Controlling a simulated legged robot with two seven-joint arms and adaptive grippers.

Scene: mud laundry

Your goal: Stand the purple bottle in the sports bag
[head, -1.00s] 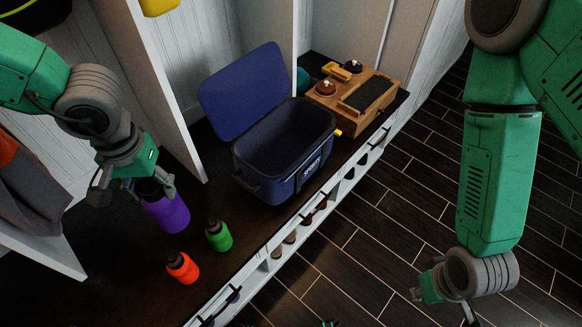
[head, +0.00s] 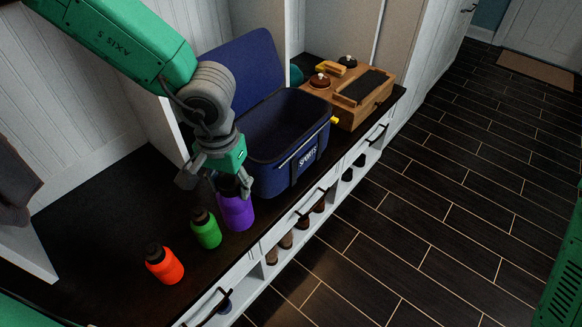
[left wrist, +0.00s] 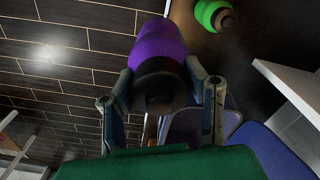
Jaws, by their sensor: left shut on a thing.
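The purple bottle (head: 237,213) is upright in my left gripper (head: 218,187), whose fingers close around its dark cap. The left wrist view shows the purple bottle (left wrist: 158,43) between the two fingers (left wrist: 160,92). In the head view it appears just in front of the near left corner of the blue sports bag (head: 272,178), outside it. I cannot tell whether its base touches the bench. The bag stands on the bench with its lid (head: 256,68) raised and its dark inside open. My right gripper is out of view.
A green bottle (head: 207,232) and an orange bottle (head: 165,266) stand on the dark bench (head: 95,235), left of the purple one. A wooden box (head: 362,100) with items on it stands beyond the bag. White dividers rise behind the bench. Shoes sit in cubbies below.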

